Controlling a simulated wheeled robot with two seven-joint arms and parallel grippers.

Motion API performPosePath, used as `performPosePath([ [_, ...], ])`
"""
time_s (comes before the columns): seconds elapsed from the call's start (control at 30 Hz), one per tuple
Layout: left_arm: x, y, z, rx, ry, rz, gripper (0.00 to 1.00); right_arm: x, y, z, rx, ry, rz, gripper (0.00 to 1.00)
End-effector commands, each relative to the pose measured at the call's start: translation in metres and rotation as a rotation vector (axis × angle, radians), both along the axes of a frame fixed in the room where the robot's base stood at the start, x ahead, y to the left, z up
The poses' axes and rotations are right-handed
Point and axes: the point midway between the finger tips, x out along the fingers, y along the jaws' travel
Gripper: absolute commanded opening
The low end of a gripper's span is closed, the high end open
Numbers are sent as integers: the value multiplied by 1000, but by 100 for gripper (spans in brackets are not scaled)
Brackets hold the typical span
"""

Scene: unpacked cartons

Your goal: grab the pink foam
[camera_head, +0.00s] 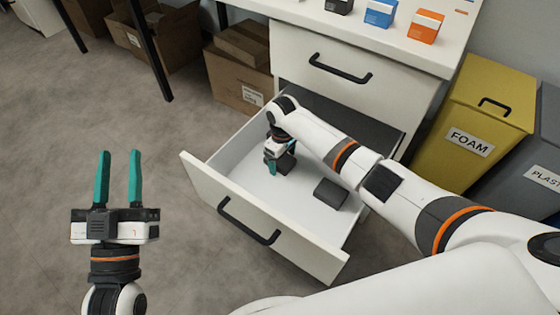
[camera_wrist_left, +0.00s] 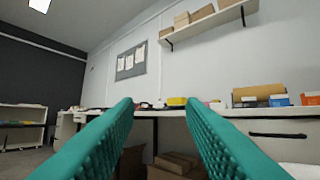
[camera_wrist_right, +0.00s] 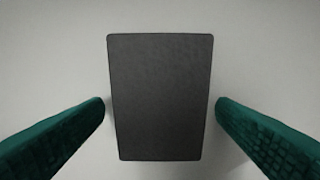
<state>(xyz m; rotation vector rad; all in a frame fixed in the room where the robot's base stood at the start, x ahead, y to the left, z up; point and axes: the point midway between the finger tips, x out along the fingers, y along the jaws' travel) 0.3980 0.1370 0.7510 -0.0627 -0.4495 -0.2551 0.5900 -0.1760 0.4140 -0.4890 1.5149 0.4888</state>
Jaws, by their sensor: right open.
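No pink foam shows in any view. My right gripper (camera_head: 276,167) is open and points down inside the pulled-out white drawer (camera_head: 236,150). A dark grey block (camera_head: 287,164) is at its fingers, partly hidden by the gripper in the head view. In the right wrist view the dark block (camera_wrist_right: 160,97) lies between the two spread teal fingers (camera_wrist_right: 160,105), with small gaps at both sides. A second dark grey block (camera_head: 331,194) lies to the right on the drawer floor. My left gripper (camera_head: 119,155) is open and empty, left of the drawer.
A yellow bin labelled FOAM (camera_head: 468,142) and a grey bin (camera_head: 541,176) stand right of the drawer unit. Small black, blue (camera_head: 381,13) and orange (camera_head: 426,27) boxes stand on the desk top. Cardboard boxes (camera_head: 238,85) lie behind. The floor at left is clear.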

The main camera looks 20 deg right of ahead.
Motion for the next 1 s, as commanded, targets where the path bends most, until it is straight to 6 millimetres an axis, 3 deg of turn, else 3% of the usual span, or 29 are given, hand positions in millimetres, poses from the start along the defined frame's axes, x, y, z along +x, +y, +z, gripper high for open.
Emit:
performPosePath([
  [0.07,0,0,0,0,1,0,36,0,0,0,0,0,0,77],
  [0.33,0,0,0,1,3,0,36,0,0,0,0,0,0,33],
  [0.73,2,0,-2,6,24,0,36,0,0,4,0,0,0,32],
  [1.0,11,4,-35,69,254,16,36,1,0,26,0,-2,0,32],
])
